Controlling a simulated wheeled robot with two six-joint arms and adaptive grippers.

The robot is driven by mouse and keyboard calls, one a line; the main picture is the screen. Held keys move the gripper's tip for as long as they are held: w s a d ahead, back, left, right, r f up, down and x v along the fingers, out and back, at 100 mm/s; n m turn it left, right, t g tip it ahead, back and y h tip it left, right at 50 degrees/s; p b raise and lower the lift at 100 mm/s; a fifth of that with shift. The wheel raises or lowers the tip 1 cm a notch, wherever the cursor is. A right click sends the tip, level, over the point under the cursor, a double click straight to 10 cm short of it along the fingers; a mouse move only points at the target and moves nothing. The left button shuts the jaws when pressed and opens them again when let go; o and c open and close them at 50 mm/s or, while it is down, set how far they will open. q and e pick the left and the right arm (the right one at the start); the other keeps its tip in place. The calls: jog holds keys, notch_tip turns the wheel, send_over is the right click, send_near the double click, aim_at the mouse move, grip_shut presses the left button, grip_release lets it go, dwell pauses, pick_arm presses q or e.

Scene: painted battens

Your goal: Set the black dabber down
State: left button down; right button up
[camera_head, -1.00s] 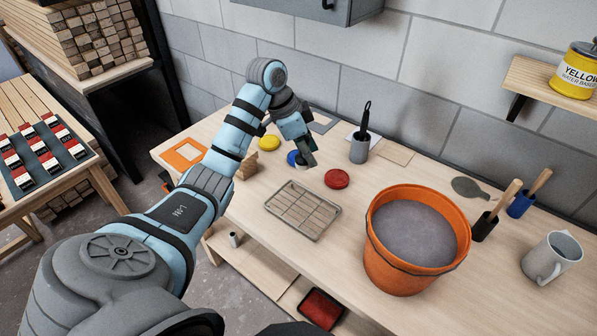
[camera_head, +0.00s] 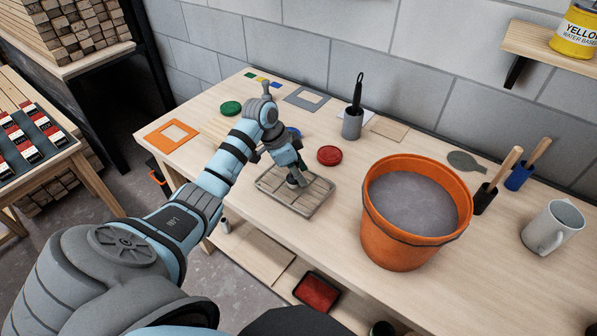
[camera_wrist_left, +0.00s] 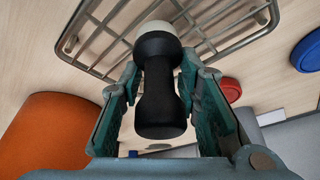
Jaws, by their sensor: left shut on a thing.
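The black dabber (camera_wrist_left: 160,95) has a waisted black handle and a pale round end. My left gripper (camera_head: 297,176) is shut on it; in the left wrist view the dabber stands between the two green-lined fingers, pale end pointing away toward the wire rack. The wire rack (camera_head: 308,211) lies on the bench below the gripper, and its bars (camera_wrist_left: 108,32) show behind the dabber in the wrist view. I cannot tell whether the pale end touches the rack. In the head view the gripper mostly hides the dabber. My right gripper is not in view.
An orange bucket (camera_head: 385,235) of grey liquid stands right of the rack. A red lid (camera_head: 329,155) lies behind the rack, and a grey cup (camera_head: 352,125) holds a black-handled tool. An orange frame (camera_head: 171,136) lies left. Bare bench lies between rack and bucket.

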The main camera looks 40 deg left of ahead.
pick_arm(q)
jog(key=c, duration=1.2)
grip_release()
jog(key=shift+f, duration=0.15)
jog(key=shift+r, duration=0.4)
jog(key=v, duration=1.1)
jog(key=shift+a+r, duration=0.2)
jog(key=shift+r, duration=0.1)
jog(key=shift+s+f, duration=0.1)
jog(key=shift+s, duration=0.05)
